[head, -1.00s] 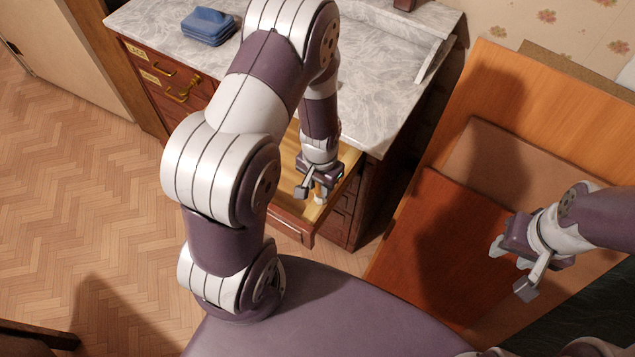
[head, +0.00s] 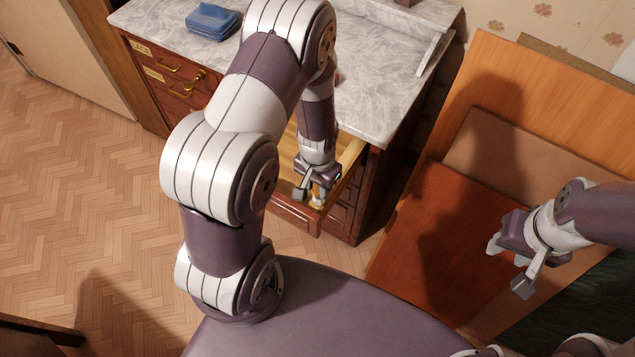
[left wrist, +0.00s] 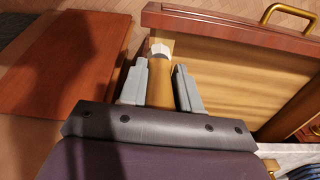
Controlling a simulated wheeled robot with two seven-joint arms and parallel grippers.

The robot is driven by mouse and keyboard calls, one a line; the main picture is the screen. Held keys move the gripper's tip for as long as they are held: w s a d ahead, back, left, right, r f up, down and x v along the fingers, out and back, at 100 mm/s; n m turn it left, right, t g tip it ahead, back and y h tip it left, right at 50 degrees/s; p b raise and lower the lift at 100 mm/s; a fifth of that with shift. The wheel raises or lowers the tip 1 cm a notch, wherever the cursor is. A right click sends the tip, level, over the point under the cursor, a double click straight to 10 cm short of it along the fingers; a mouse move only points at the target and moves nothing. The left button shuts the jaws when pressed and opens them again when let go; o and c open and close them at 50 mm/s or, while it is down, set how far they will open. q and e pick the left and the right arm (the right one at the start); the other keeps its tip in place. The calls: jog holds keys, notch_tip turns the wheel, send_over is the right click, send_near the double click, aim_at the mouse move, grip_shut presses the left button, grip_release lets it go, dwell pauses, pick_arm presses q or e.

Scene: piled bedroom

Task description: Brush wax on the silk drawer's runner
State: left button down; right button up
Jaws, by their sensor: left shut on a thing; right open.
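The pulled-out drawer (head: 291,211) has a red-brown front and a pale wooden inside; which drawer it is by label cannot be read. It fills the right of the left wrist view (left wrist: 235,75), with a brass handle on its front. My left gripper (head: 315,195) is over the drawer's right side, near its front. It is shut on a tan cylindrical handle with a white end (left wrist: 160,50), likely the wax brush. The white end is close to the drawer's side wall; whether it touches is unclear. My right gripper (head: 508,265) is open and empty, to the right. The runner is not clearly visible.
The dresser's marble top (head: 375,85) carries a folded blue thing (head: 213,20). Labelled drawers (head: 165,80) with brass handles are shut at left. Orange-brown boards (head: 440,220) lean right of the dresser, close to my right gripper.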

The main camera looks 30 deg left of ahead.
pick_arm(q)
jog(key=shift+f, duration=0.65)
jog(key=shift+f, duration=0.15)
jog(key=shift+w+d, duration=0.15)
jog(key=shift+w, duration=1.15)
jog(key=shift+w+d, duration=0.1)
jog(key=shift+w, duration=1.2)
jog(key=shift+w, duration=0.1)
jog(key=shift+w+d, duration=0.15)
jog(key=shift+w, duration=1.15)
jog(key=shift+w+d, duration=0.1)
jog(key=shift+w, duration=1.2)
